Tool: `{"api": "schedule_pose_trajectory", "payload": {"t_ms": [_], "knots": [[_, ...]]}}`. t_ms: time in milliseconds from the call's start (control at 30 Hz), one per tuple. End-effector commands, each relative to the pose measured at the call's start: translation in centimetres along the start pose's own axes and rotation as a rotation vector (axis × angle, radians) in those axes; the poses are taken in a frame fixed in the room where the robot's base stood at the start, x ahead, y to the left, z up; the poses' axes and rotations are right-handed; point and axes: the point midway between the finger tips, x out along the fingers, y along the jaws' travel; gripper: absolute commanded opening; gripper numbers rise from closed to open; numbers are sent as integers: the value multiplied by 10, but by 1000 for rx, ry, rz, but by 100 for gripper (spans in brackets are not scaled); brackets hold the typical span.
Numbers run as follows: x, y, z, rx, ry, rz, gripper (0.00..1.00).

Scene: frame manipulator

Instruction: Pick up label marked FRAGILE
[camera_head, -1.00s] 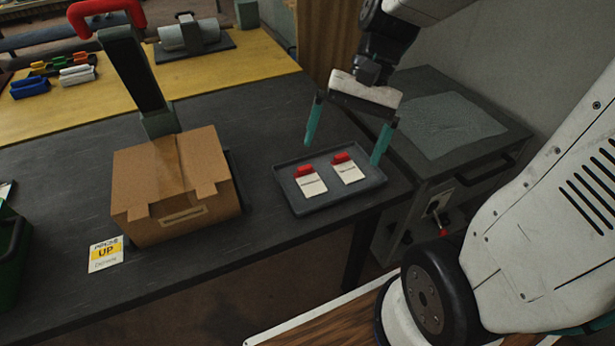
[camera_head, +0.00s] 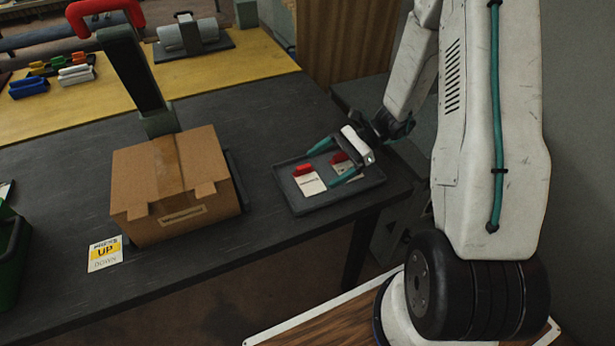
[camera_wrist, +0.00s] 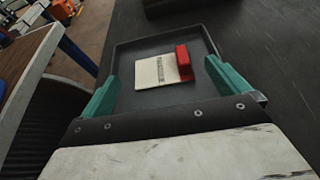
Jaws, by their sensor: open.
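Two white labels with red tabs lie on a dark shallow tray (camera_head: 300,209). The left label (camera_head: 311,187) shows almost whole in the head view; the right label (camera_head: 340,157) is partly hidden by my gripper. Their print is too small to read. My gripper (camera_head: 321,170) is open, with teal fingers reaching leftward over the tray. In the wrist view one label (camera_wrist: 152,71) with a red tab (camera_wrist: 183,62) lies on the tray (camera_wrist: 140,42), framed between the open fingers (camera_wrist: 161,70); no contact shows. The other label does not show there.
A cardboard box (camera_head: 150,190) stands left of the tray on the dark table (camera_head: 240,110). A yellow and white "UP" card (camera_head: 104,254) lies in front of it. A green bin (camera_head: 10,260) is at the left edge.

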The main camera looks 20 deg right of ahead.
Motion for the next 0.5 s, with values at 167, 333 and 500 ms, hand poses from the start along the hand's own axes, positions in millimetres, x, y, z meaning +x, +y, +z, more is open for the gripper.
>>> {"api": "schedule_pose_trajectory", "payload": {"t_ms": [167, 333, 500], "knots": [[22, 1, 1, -1, 0, 5, 100], [48, 2, 3, -2, 1, 6, 100], [62, 1, 3, -2, 3, 4, 100]]}}
